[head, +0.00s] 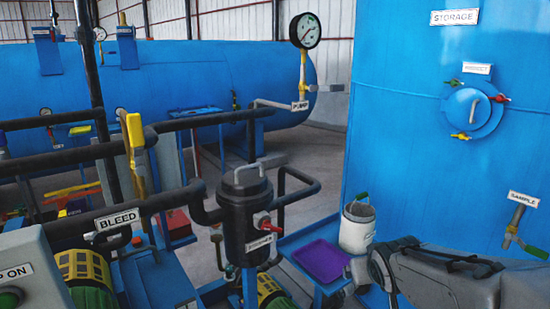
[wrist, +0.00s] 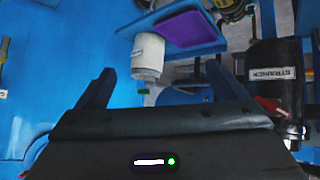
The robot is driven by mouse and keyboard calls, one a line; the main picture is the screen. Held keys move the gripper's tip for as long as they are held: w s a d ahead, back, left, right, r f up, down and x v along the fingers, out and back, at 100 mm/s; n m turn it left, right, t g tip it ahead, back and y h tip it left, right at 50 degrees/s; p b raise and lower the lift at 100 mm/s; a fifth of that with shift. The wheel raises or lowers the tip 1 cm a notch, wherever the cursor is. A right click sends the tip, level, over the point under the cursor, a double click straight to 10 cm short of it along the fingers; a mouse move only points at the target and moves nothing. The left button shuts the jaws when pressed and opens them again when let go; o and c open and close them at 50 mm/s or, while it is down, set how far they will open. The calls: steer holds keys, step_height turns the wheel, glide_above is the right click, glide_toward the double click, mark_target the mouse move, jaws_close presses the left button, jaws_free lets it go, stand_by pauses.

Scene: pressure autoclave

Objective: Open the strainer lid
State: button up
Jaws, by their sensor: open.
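The strainer (head: 236,222) is a dark upright cylinder near the middle of the head view. My fingertips are hard to make out there.
A red-handled valve (head: 262,220) is on the strainer's front. A white bucket (head: 356,232) and purple tray (head: 320,258) are on a blue stand between strainer and gripper. Pipes (head: 180,196) crowd the strainer's left. The blue storage tank (head: 420,150) fills the right.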

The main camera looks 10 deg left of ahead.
steer(key=w+a+r+n+t+y+p, duration=0.1)
steer(key=w+a+r+n+y, duration=0.2)
steer(key=a, duration=0.4)
steer(key=w+a+r+n+t+y+p, duration=0.1)
steer(key=w+a+r+t+y, duration=0.2)
steer(key=w+a, duration=0.35)
steer(key=n+g+y+p, duration=0.1)
steer(key=n+y+p, duration=0.1)
steer(key=y, duration=0.5)
glide_toward(247, 177)
step_height(247, 177, up, 4)
steer(key=s+d, duration=0.2)
steer(key=p+x, duration=0.3)
steer(key=x, duration=0.9)
steer(key=shift+w+a+f, duration=0.15)
steer(key=shift+w+a, duration=0.1)
steer(key=shift+a, duration=0.05)
